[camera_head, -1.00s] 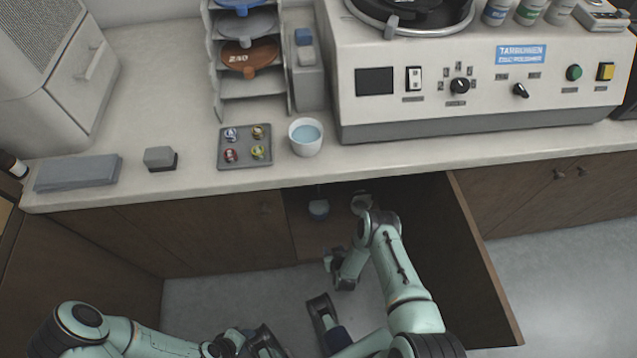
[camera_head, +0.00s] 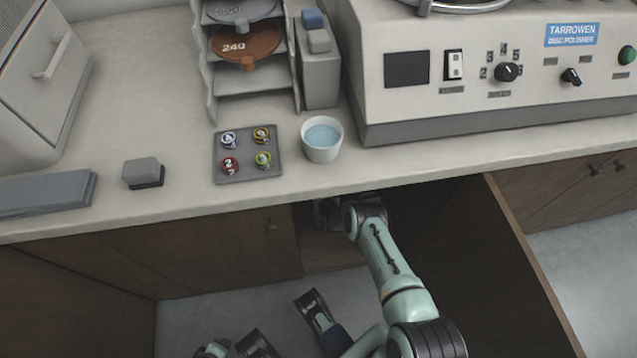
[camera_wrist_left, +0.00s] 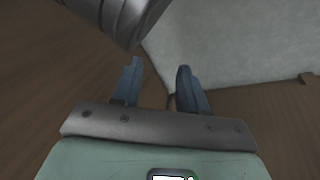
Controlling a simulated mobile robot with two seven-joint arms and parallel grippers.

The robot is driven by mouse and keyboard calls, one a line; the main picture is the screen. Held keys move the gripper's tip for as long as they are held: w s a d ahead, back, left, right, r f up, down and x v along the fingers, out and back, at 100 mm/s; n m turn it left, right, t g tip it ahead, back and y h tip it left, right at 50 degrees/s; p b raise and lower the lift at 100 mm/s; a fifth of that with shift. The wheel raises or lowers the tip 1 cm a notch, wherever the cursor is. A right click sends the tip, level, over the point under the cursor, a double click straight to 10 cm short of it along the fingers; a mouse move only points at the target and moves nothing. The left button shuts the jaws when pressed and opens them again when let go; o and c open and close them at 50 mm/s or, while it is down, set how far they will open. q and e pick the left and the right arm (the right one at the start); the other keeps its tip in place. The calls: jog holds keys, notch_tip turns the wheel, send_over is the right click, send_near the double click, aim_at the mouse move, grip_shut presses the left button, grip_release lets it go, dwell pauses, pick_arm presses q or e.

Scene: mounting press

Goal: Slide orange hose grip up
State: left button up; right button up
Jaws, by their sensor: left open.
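No orange hose grip shows in either current view. In the left wrist view my left gripper (camera_wrist_left: 159,70) has its two blue fingers apart, with nothing between them. Brown wood and a pale grey surface lie beyond the fingers. In the head view my right arm reaches into the open cabinet (camera_head: 440,215) under the counter. Its far end passes beneath the counter edge, so its gripper is hidden.
An open cabinet door (camera_head: 520,265) stands out to the right of my right arm. The counter (camera_head: 90,215) overhangs the cabinet. On it are a cup of water (camera_head: 322,138), a small tray (camera_head: 247,170), a grey block (camera_head: 143,172) and the disc polisher (camera_head: 480,75).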

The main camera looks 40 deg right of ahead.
jog(key=b+x, duration=0.2)
jog(key=x, duration=0.2)
jog(key=shift+f, duration=0.1)
jog(key=shift+w, duration=0.25)
pick_arm(q)
jog(key=s+a+f+g, duration=0.1)
jog(key=s+f, duration=0.3)
jog(key=f, duration=0.1)
jog(key=shift+s+g, duration=0.25)
jog(key=shift+g, duration=0.15)
jog(key=shift+a+f, duration=0.1)
pick_arm(e)
grip_shut()
